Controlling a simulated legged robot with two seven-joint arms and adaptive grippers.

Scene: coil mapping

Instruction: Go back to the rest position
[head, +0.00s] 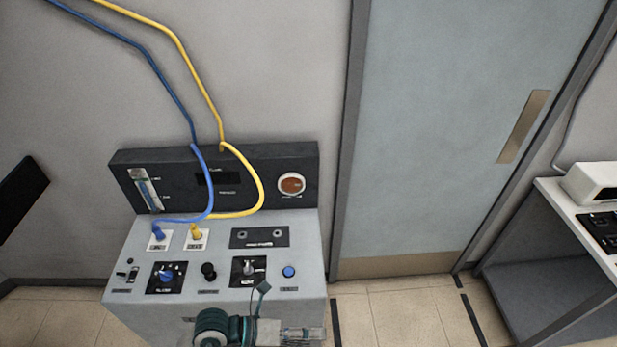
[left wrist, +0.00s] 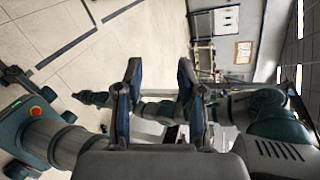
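My left gripper (left wrist: 158,75) is open in the left wrist view, its two dark fingers well apart with nothing held between them. In the head view teal parts of my arm show at the bottom edge, with a small dark finger-like part (head: 262,290) in front of the grey control box (head: 225,268); I cannot tell whether they touch. I cannot make out my right gripper in either view. Teal and grey parts of my own body fill much of the left wrist view.
A blue cable (head: 172,90) and a yellow cable (head: 205,90) hang into the box's sockets. A dark panel (head: 240,165) stands behind them. A door (head: 440,140) is right of the box, and a white bench (head: 560,200) stands far right. Tiled floor (head: 385,315) is clear between.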

